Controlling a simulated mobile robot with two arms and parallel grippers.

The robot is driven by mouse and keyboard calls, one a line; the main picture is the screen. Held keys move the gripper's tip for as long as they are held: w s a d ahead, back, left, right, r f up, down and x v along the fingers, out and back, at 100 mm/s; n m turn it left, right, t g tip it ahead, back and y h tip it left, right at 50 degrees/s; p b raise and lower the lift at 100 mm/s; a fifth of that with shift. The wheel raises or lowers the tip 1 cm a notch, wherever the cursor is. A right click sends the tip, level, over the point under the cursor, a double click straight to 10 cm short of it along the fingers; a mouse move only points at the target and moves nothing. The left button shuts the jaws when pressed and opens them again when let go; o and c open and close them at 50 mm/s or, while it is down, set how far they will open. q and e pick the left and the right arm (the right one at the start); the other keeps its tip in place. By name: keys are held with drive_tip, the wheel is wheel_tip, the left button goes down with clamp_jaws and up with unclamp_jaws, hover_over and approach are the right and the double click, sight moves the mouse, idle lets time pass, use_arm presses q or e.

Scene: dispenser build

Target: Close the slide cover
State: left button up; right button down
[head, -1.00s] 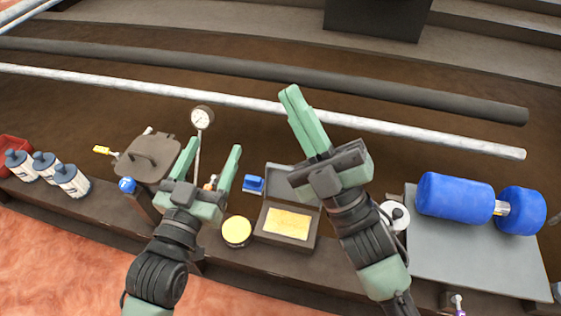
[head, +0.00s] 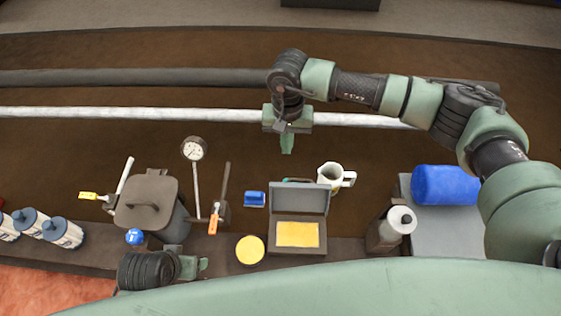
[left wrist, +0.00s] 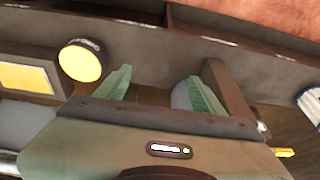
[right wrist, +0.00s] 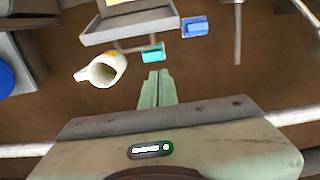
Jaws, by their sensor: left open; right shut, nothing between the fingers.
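A dark box (head: 315,243) with a yellow panel inside stands on the bench. Its grey lid (head: 298,198) is raised at the back, and I take this lid to be the cover. In the right wrist view the lid (right wrist: 130,25) has a bar behind it, with a teal block (right wrist: 153,53) near its end. My right gripper (head: 287,148) is shut and empty, beyond the bench and behind the raised lid, apart from it. It also shows in the right wrist view (right wrist: 158,78). My left gripper (left wrist: 157,85) is open and empty, left of the box, near a round yellow-topped tin (head: 249,249).
A small blue block (head: 255,199) and a white mug (head: 335,177) stand near the lid. A gauge (head: 194,150) and a dark lidded bin (head: 147,205) are left. A white-topped container (head: 400,220) and blue cylinder (head: 446,186) are right. Pale rail (head: 150,115) runs behind.

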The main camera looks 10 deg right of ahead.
sight(299, 194)
use_arm(q)
drive_tip(key=shift+b+v, duration=0.35)
drive_tip(key=shift+v, duration=0.85)
use_arm(e)
drive_tip(key=s+f, duration=0.3)
drive_tip(key=f, duration=0.5)
drive_tip(key=shift+s+a+f, duration=0.25)
drive_tip(key=shift+s+a, duration=0.15)
use_arm(q)
drive_tip(key=shift+w, duration=0.1)
